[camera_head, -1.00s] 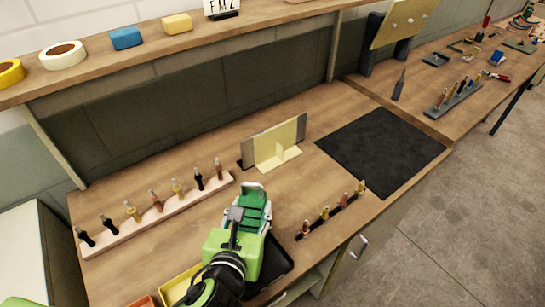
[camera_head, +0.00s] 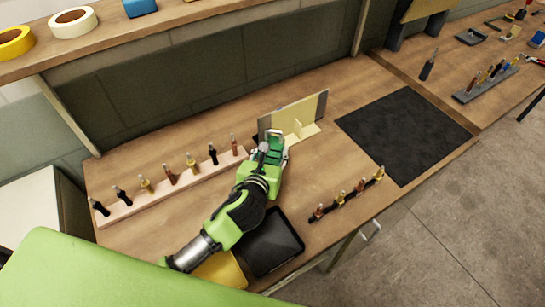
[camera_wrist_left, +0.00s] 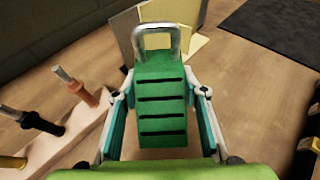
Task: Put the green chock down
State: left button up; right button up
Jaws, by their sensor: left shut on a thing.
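The green chock (camera_wrist_left: 162,100) is held between the fingers of my left gripper (camera_wrist_left: 160,115) in the left wrist view. It has dark slots across its face and a grey metal loop at its far end. In the head view my left gripper (camera_head: 268,156) is over the workbench (camera_head: 310,185), just in front of the yellow upright panel with its stand (camera_head: 300,117). The green chock (camera_head: 277,143) is partly hidden there by the gripper. I cannot tell whether the chock touches the bench. My right gripper is not in view.
A pale rack (camera_head: 130,205) of several upright tools stands left of the gripper. A dark rack (camera_head: 350,197) with more tools lies to the right. A black tray (camera_head: 275,243) and a yellow tray (camera_head: 222,272) sit at the front. A black mat (camera_head: 405,133) lies clear at right.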

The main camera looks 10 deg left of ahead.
aim_at(272, 158)
pick_arm(q)
jog(key=shift+w+f, duration=0.5)
jog(key=shift+f, duration=1.55)
jog(key=o, duration=1)
jog(key=shift+f, duration=0.2)
jog(key=o, duration=0.4)
jog(key=shift+r, duration=0.15)
